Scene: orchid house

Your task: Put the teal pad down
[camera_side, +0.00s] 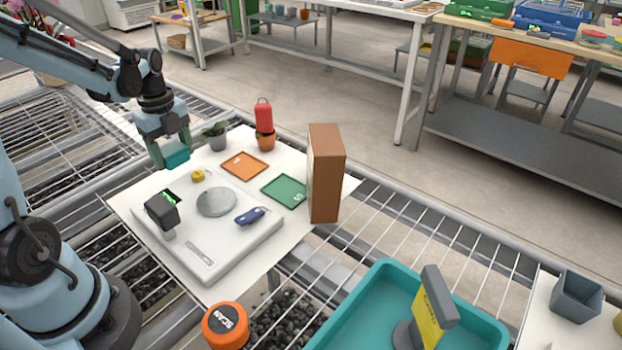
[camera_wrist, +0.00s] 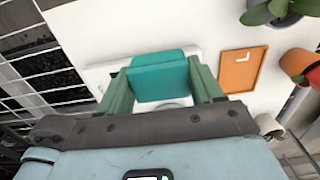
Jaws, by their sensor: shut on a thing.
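The teal pad (camera_side: 175,159) is held between the fingers of my gripper (camera_side: 170,160), above the white board at its back left part. In the wrist view the teal pad (camera_wrist: 159,75) fills the space between the two green fingers of my gripper (camera_wrist: 158,85), which are shut on it. The pad appears clear of the surface below in the side view. Part of what lies under it is hidden in the wrist view.
An orange tray (camera_side: 244,165) and green tray (camera_side: 284,190) lie on the white board. Nearby stand a grey plant pot (camera_side: 216,142), a red item in a terracotta pot (camera_side: 265,142), a brown box (camera_side: 325,175) and a scale-like platform (camera_side: 183,245) with a round plate (camera_side: 216,202).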

